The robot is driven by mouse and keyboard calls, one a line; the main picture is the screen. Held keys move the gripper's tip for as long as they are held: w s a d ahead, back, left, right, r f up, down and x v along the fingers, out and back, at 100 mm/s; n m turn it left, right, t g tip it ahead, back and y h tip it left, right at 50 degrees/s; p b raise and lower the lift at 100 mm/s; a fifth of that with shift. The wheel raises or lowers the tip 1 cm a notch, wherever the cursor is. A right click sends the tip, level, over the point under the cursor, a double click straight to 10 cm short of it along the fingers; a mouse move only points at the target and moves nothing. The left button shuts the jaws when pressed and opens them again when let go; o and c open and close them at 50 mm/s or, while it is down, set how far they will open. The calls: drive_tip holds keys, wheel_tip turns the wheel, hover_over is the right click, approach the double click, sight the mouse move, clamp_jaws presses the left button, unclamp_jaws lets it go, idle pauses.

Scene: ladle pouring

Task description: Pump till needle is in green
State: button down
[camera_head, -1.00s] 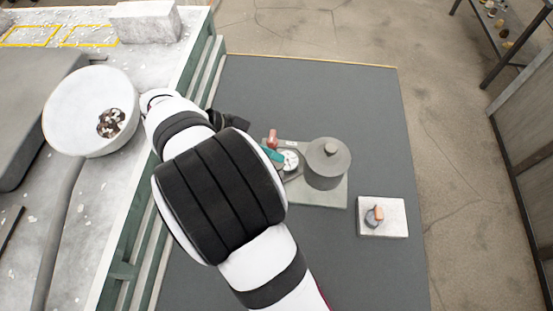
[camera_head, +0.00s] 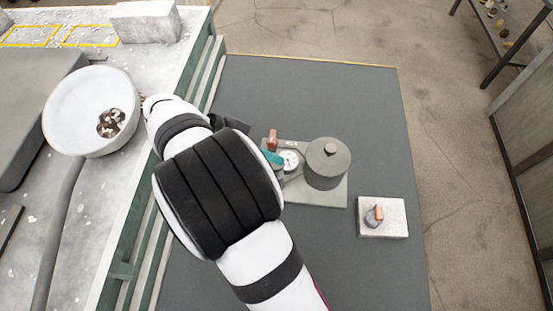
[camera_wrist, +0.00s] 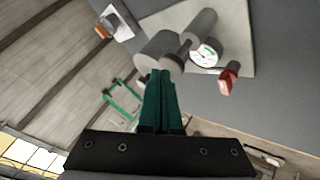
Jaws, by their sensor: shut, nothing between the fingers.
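The pump unit is a pale base plate (camera_head: 325,195) bearing a grey cylinder (camera_head: 327,165), a round white gauge (camera_head: 289,160) and a red-topped part (camera_head: 272,141). In the wrist view the gauge (camera_wrist: 207,52) shows a small green patch, but the needle is too small to read. The red part (camera_wrist: 228,78) is right of it. My gripper (camera_head: 272,157) is shut and empty beside the gauge. Its green fingers (camera_wrist: 160,74) point at the lower end of a grey cylindrical part (camera_wrist: 157,47); I cannot tell if they touch. My arm hides part of the unit's left side.
A small white block with an orange-tipped knob (camera_head: 377,212) sits right of the pump on the dark mat (camera_head: 330,95). A white bowl (camera_head: 70,115) with dark pieces and a long handle rests on the left bench. The mat's right side has free room.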

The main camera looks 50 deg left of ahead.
drive_tip(key=shift+f, duration=1.65)
idle(1.1)
drive_tip(key=shift+r, duration=2.2)
drive_tip(key=shift+r, duration=2.55)
